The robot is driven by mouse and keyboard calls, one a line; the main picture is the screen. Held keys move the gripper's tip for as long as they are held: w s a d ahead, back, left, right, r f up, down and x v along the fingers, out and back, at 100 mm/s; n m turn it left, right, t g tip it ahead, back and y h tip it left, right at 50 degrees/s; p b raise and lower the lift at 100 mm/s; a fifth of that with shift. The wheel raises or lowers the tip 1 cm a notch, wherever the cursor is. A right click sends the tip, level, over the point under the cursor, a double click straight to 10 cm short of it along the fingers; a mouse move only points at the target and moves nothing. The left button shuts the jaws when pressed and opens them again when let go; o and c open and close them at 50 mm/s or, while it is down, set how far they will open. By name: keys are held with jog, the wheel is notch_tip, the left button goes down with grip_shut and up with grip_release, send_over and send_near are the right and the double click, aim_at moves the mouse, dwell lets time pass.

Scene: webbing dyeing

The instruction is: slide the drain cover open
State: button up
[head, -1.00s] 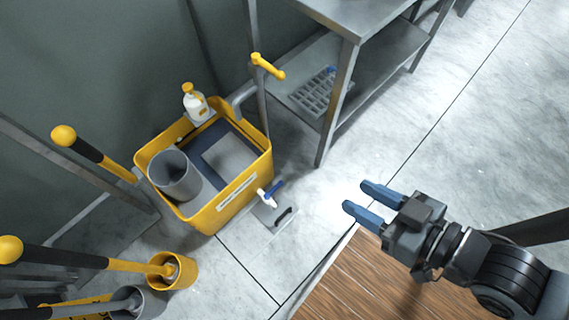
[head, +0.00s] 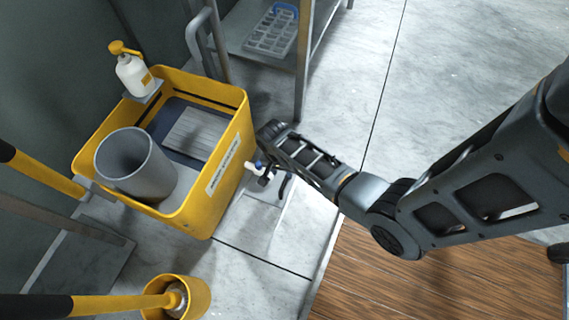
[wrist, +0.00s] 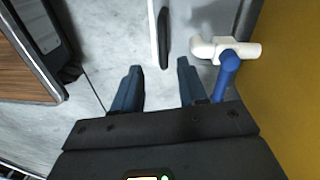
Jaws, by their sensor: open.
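The drain cover (head: 262,203) is a light grey plate on the floor in front of the yellow tub, with a dark upright handle (head: 285,187) near its right side. In the wrist view the handle (wrist: 164,38) lies ahead of my gripper (wrist: 160,76), between the lines of the two blue fingers. The fingers are open and apart, with nothing between them. A pale strip (wrist: 153,28) runs along the handle's left side. In the head view my forearm reaches down beside the tub and hides most of the gripper and part of the plate.
The yellow tub (head: 228,165) stands close by; its white tap (wrist: 207,47) with a blue lever (wrist: 227,75) is just right of my right finger. A metal shelf (head: 302,70) stands behind. A wooden board (head: 400,285) lies at front right. Open floor extends right.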

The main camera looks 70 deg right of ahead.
jog(key=shift+m+g+y, duration=0.3)
jog(key=shift+m+g, duration=0.3)
jog(key=shift+m, duration=0.1)
jog(key=f+b, duration=0.2)
jog(key=f, duration=0.1)
jog(key=d+f+b, duration=0.1)
jog(key=f+b, duration=0.1)
jog(key=f, duration=0.1)
jog(key=d+f+b, duration=0.1)
jog(key=f+b, duration=0.1)
jog(key=f, duration=0.1)
jog(key=shift+d+f, duration=0.1)
jog(key=shift+f, duration=0.05)
jog(key=shift+c, duration=0.4)
grip_shut()
